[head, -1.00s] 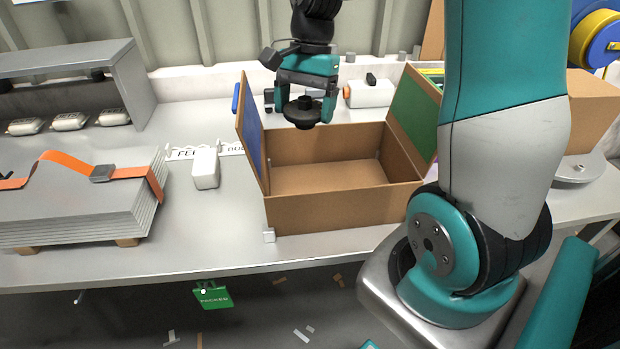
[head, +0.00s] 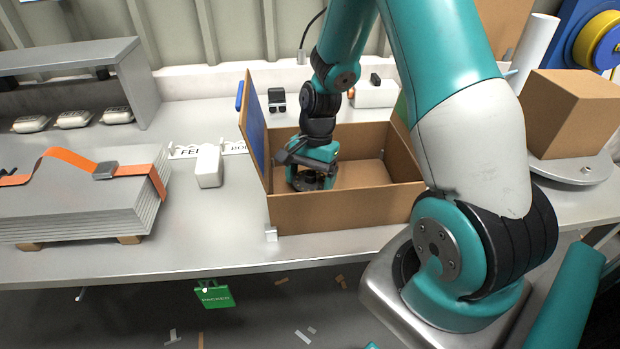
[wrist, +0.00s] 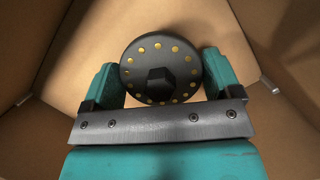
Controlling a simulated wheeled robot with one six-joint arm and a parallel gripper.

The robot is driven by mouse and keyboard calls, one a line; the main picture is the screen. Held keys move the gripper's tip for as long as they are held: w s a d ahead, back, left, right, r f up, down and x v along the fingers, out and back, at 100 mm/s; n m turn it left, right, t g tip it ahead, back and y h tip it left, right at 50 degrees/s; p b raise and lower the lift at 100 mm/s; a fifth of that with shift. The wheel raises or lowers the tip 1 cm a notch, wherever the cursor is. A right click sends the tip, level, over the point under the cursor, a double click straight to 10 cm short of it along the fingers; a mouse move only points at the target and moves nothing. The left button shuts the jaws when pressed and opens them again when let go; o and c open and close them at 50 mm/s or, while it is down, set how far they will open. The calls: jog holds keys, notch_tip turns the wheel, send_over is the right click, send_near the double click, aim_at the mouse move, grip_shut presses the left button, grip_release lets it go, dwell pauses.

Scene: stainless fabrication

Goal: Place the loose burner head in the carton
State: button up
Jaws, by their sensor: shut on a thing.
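The open cardboard carton (head: 345,212) stands on the bench with its flaps raised. My gripper (head: 313,181) is down inside the carton, toward its left side. In the wrist view my gripper (wrist: 163,80) is shut on the burner head (wrist: 160,52), a round black disc with a ring of brass-coloured dots and a dark hub. The carton's brown floor and walls (wrist: 45,45) surround it there. In the head view the burner head is mostly hidden by my gripper and the carton's front wall. I cannot tell whether it touches the floor.
A strapped stack of grey sheets (head: 80,205) lies at the left. A white block (head: 208,166) stands just left of the carton. A closed brown box (head: 570,115) sits on a round turntable (head: 570,172) at the right.

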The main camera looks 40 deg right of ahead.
jog(key=shift+f, duration=0.15)
jog(key=o, duration=1)
jog(key=shift+o, duration=0.2)
jog(key=v, duration=1.2)
